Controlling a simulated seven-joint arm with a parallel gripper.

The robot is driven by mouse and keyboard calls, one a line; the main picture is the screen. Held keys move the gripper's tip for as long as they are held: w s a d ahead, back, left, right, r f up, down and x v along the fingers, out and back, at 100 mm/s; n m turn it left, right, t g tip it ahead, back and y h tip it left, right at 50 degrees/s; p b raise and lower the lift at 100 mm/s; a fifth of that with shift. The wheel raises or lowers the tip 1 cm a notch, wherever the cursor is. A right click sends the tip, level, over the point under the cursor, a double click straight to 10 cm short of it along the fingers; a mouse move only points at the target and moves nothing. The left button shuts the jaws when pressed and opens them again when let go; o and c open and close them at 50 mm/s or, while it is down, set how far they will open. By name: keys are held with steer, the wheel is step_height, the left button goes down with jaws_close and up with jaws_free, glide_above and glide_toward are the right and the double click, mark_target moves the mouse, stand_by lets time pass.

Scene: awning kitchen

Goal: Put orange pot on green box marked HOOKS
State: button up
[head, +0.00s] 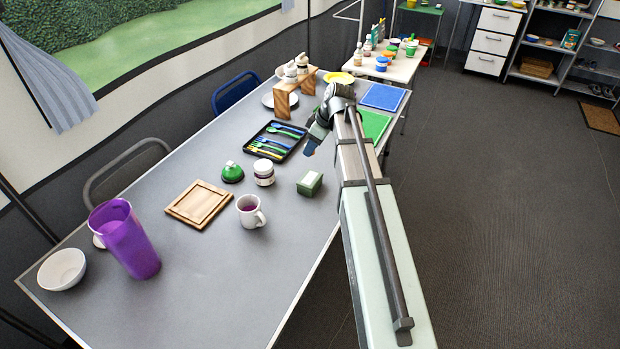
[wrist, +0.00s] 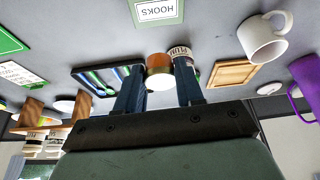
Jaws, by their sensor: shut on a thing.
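The orange pot (wrist: 159,72) is between the blue fingers of my gripper (wrist: 160,80) in the wrist view, and the fingers are shut on it. Its pale end faces the camera. In the head view my gripper (head: 313,143) is above the table, beyond the green box, and I cannot make out the pot there. The green box marked HOOKS (head: 310,184) stands near the table's right edge. Its label shows upside down at the top of the wrist view, on the box (wrist: 156,20), apart from the pot.
A plum jar (head: 264,173), a green-lidded pot (head: 232,172) and a mug (head: 250,211) stand left of the box. A cutlery tray (head: 277,140), wooden board (head: 199,204) and purple pitcher (head: 125,240) are also on the table. Bare table lies in front of the box.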

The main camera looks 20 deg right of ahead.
mark_target(308, 177)
steer(key=shift+s+a+f, duration=0.1)
steer(key=shift+s+f, duration=0.15)
steer(key=shift+f, duration=4.8)
steer(key=shift+f, duration=0.1)
steer(key=o, duration=1)
steer(key=v, duration=1.2)
steer(key=shift+w, duration=0.1)
